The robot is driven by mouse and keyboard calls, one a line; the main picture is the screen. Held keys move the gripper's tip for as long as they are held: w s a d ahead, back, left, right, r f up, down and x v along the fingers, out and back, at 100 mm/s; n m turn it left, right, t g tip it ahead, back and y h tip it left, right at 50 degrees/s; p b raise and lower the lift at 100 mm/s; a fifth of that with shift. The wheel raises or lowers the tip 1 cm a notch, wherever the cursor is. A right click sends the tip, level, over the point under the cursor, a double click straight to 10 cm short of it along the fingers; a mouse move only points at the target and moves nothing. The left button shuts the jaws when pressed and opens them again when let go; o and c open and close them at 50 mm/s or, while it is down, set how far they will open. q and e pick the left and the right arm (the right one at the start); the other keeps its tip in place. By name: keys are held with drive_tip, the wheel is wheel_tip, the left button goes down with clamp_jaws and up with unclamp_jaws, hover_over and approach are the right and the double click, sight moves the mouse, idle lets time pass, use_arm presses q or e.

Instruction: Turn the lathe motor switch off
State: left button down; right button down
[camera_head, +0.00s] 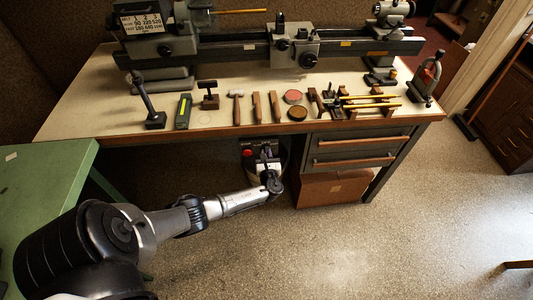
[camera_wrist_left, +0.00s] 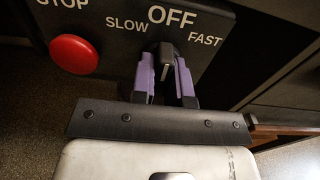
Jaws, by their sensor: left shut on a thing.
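The lathe motor switch box (camera_wrist_left: 110,30) fills the top of the left wrist view. It is dark, with the words STOP, SLOW, OFF and FAST in white. The switch lever (camera_wrist_left: 166,55) is a dark knob pointing up beneath the word OFF, between SLOW and FAST. My left gripper (camera_wrist_left: 165,72) has purple fingers, one on each side of the lever, and is shut on it. In the head view the left gripper (camera_head: 263,164) is at the box below the bench's front edge, and the lever is too small to make out there. My right gripper is not in view.
A red stop button (camera_wrist_left: 74,54) is on the box, left of the lever. The lathe (camera_head: 235,48) stands on the bench (camera_head: 95,110), with hand tools along the front. Drawers (camera_head: 355,150) are right of the box. A green table (camera_head: 45,185) is at left.

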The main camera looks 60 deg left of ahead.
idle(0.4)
use_arm(q)
drive_tip(key=c, duration=1.1)
unclamp_jaws()
drive_tip(key=shift+d, duration=0.1)
drive_tip(key=p+v, duration=0.3)
drive_tip(key=v, duration=1)
drive_tip(key=shift+s+d, duration=0.15)
drive_tip(key=shift+d, duration=0.1)
